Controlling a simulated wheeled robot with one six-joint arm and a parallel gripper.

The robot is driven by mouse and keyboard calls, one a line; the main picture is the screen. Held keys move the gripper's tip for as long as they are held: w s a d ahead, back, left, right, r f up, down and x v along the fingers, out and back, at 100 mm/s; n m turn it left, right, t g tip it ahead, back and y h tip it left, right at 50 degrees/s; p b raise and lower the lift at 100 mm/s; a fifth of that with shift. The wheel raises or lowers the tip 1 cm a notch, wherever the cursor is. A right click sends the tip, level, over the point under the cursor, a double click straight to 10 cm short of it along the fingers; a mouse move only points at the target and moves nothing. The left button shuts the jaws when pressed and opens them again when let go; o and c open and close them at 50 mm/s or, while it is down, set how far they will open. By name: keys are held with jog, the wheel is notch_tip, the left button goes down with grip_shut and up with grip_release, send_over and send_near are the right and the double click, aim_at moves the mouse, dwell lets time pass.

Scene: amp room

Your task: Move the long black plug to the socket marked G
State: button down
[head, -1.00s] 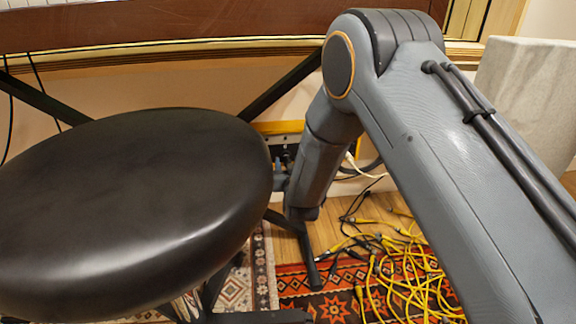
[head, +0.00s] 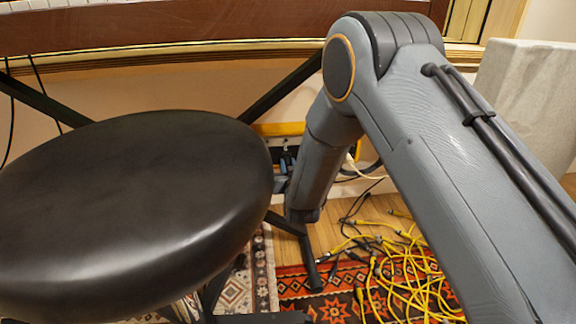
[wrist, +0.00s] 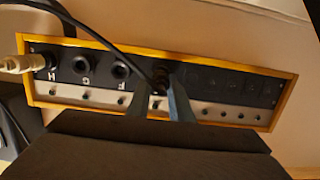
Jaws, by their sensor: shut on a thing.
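In the wrist view my gripper (wrist: 160,103) is shut on the black plug (wrist: 160,78), between its two blue-grey fingers. The plug is at the panel (wrist: 205,66), at the position right of F; I cannot tell whether it is seated there. Its black cable runs to the upper left. Socket G (wrist: 83,65) is empty, as is socket F (wrist: 120,71) beside it. A cream plug (wrist: 12,64) is in socket H at the left end. In the head view the gripper (head: 284,170) is small and partly hidden by my arm and the stool.
A black round stool (head: 130,210) fills the left of the head view, close to my arm. Yellow cables (head: 400,275) lie tangled on the floor and rug. A pale block (head: 530,95) stands at the right. A keyboard's wooden body (head: 180,27) spans the top.

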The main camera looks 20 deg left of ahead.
jog(key=shift+f+p+v, duration=0.1)
jog(key=shift+p+v, duration=0.6)
jog(key=shift+v, duration=0.05)
jog(key=shift+f+p+v, duration=0.15)
jog(key=shift+p+v, duration=0.5)
jog(key=shift+v, duration=0.1)
dwell(0.5)
jog(key=p+v, duration=0.2)
jog(key=v, duration=0.1)
jog(key=shift+f, duration=0.15)
jog(key=shift+d, duration=0.1)
dwell(0.4)
